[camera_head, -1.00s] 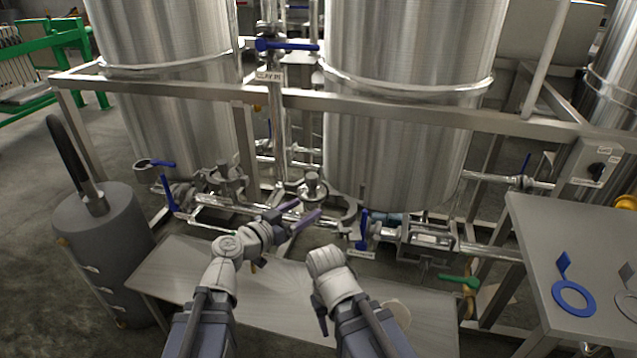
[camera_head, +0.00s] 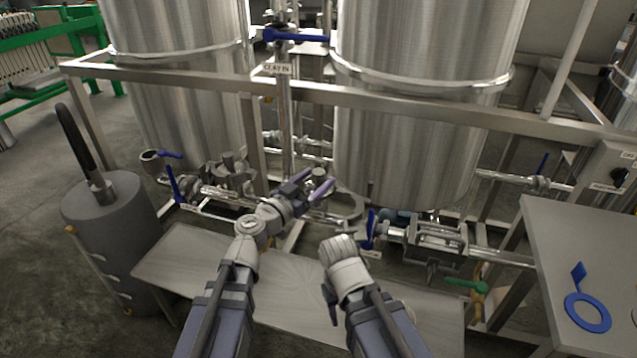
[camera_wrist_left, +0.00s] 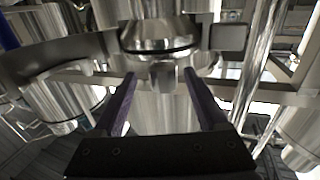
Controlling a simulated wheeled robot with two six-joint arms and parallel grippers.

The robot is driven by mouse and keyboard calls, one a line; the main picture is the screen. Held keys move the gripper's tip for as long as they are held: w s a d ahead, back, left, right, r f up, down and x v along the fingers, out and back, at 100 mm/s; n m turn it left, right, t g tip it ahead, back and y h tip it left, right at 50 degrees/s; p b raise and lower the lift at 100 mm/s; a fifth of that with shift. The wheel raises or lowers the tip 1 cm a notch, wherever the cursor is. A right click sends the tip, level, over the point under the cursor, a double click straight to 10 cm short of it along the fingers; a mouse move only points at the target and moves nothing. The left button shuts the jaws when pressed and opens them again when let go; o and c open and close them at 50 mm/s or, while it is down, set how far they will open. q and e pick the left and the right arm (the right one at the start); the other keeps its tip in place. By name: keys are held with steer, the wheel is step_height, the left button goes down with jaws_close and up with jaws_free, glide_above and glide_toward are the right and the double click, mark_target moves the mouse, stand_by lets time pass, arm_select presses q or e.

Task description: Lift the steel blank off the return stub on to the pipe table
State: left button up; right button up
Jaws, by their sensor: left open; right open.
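A small steel cap (camera_head: 319,172), apparently the steel blank on its stub, stands in the pipework between the two tanks. My left gripper (camera_head: 314,184) is open with its purple fingers at this cap. In the left wrist view, the open fingers (camera_wrist_left: 160,77) point towards a round steel fitting (camera_wrist_left: 158,32) with a dark seam. A small grey tab below it shows between the fingertips; I cannot tell whether they touch it. My right gripper (camera_head: 331,303) is open and points down over the low steel top (camera_head: 200,262), partly hidden by its wrist.
A grey table (camera_head: 560,238) at the right carries a blue ring with a tab (camera_head: 587,312); I cannot tell which surface is the pipe table. A frame rail (camera_head: 400,108) crosses before the tanks. A blue-handled valve (camera_head: 371,230) is close right. A grey cylinder (camera_head: 110,230) stands left.

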arm_select(q)
steer(key=x, duration=0.5)
steer(key=shift+w+a+r, duration=0.15)
steer(key=shift+a+r, duration=0.05)
steer(key=shift+r, duration=0.1)
jaws_close()
stand_by(0.5)
